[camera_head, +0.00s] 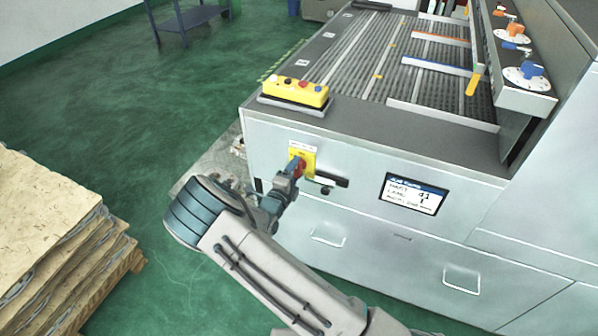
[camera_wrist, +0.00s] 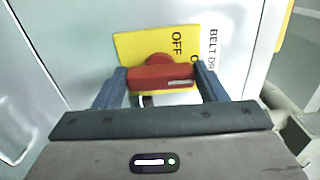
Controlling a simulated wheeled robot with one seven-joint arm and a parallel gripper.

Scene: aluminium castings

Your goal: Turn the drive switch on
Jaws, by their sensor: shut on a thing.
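The drive switch is a red rotary handle (camera_wrist: 160,77) on a yellow plate (camera_wrist: 138,45) on the machine's front panel. The plate reads OFF, and another marking beside it is partly covered. A white label beginning "BELT D" (camera_wrist: 213,48) sits beside the plate. In the wrist view the handle's bar lies crosswise between my fingers. My gripper (camera_wrist: 163,84) is shut on the handle, one finger at each end. In the head view my gripper (camera_head: 291,172) reaches the yellow plate (camera_head: 308,158), and the red handle (camera_head: 299,165) is partly hidden by it.
A yellow button box (camera_head: 298,92) sits on the machine's top edge above the switch. Stacked wooden boards (camera_head: 45,225) stand at the left. Green floor (camera_head: 110,100) is open behind them.

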